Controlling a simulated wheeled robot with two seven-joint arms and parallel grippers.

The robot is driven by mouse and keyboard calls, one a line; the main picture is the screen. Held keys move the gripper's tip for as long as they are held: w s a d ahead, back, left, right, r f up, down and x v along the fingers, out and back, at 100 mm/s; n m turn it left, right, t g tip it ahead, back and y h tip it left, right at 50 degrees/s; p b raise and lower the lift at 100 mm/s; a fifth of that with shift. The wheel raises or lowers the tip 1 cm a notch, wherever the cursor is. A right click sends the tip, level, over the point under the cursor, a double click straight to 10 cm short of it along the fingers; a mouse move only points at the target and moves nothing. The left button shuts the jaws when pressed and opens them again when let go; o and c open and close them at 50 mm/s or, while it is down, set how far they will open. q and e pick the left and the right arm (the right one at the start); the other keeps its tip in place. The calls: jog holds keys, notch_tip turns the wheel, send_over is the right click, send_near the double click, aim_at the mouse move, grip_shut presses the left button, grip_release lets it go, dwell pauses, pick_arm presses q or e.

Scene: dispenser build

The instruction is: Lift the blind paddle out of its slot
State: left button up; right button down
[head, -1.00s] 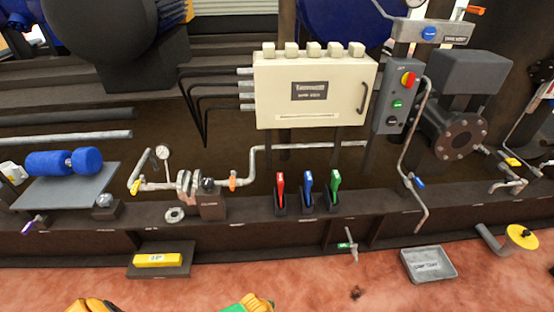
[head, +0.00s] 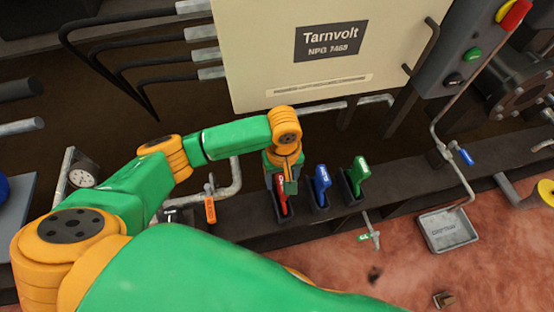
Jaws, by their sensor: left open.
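Three upright paddles stand in dark slots along the skid rail in the head view: a red paddle (head: 282,207), a blue paddle (head: 321,184) and a green paddle (head: 358,176). Any lettering on them is too small to read, so I cannot tell which is the blind one. My left gripper (head: 286,187) points down at the top of the red paddle and covers part of it. It is open; I cannot tell whether its fingers are around the paddle or just in front of it. The red paddle still sits in its slot. My right gripper is not seen.
The cream Tarnvolt cabinet (head: 335,50) stands above and behind the slots. A valve with an orange handle (head: 210,207) is left of them. A grey tray (head: 448,232) lies on the floor to the right, near a blue-handled valve (head: 466,156). The reddish floor in front is mostly clear.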

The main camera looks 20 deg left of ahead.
pick_arm(q)
jog(key=f, duration=0.1)
jog(key=f+b, duration=0.1)
jog(key=f, duration=0.1)
jog(key=f+b, duration=0.1)
jog(key=f, duration=0.1)
jog(key=shift+s+d+f, duration=0.15)
jog(key=shift+s, duration=0.1)
jog(key=shift+f+b, duration=0.4)
jog(key=shift+f, duration=0.1)
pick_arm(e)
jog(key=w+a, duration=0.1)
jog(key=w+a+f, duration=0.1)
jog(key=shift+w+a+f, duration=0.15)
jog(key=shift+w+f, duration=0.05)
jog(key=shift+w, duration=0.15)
pick_arm(q)
grip_shut()
